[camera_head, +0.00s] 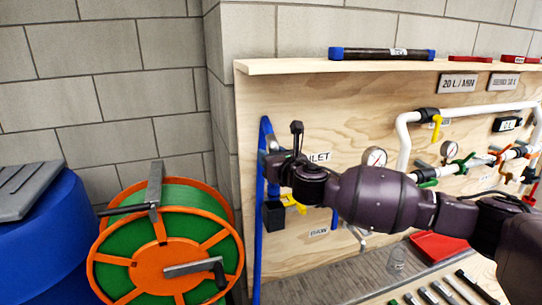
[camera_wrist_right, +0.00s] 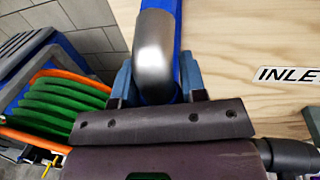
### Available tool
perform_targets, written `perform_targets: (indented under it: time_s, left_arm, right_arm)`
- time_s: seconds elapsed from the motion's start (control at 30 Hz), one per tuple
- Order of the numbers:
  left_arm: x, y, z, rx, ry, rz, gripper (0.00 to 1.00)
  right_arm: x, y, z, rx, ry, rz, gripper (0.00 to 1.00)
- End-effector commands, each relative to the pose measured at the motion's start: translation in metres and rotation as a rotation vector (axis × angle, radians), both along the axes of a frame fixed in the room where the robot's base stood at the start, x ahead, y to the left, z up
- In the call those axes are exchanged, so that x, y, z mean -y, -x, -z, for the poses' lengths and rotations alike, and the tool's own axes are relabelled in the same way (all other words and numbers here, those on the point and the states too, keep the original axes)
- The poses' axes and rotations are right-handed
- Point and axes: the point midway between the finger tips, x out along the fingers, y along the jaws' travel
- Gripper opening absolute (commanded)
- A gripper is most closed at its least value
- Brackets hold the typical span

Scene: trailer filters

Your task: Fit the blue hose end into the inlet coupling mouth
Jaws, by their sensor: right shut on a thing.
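The blue hose (camera_head: 259,250) runs up and down along the left edge of the plywood board in the head view. My right gripper (camera_head: 272,165) is at its upper part. In the right wrist view, the blue hose (camera_wrist_right: 178,45) stands between the blue fingers of my right gripper (camera_wrist_right: 157,85), which are shut on it. A rounded grey metal piece (camera_wrist_right: 154,50) overlaps the hose there; I cannot tell whether it belongs to the hose end. The INLET label (camera_wrist_right: 290,75) is to the right. I cannot make out the coupling mouth. My left gripper is not in view.
An orange and green hose reel (camera_head: 165,245) and a blue barrel (camera_head: 65,240) stand at the left. A shelf (camera_head: 290,67) bears a dark filter tube (camera_head: 382,54). White pipes (camera_head: 404,140), a gauge (camera_head: 375,157) and a red tray (camera_head: 438,246) are at the right.

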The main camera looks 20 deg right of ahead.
Motion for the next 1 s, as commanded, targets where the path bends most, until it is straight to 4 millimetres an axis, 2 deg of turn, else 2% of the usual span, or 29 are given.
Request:
perform_targets:
  time_s: [0.43, 1.0]
  left_arm:
    - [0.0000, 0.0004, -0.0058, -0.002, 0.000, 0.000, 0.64]
    - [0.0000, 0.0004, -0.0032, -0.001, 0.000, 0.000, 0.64]
  right_arm:
    - [-0.0001, -0.0001, -0.0012, 0.001, 0.000, 0.000, 0.00]
    - [-0.0001, 0.0000, 0.0037, 0.001, -0.001, 0.000, 0.00]
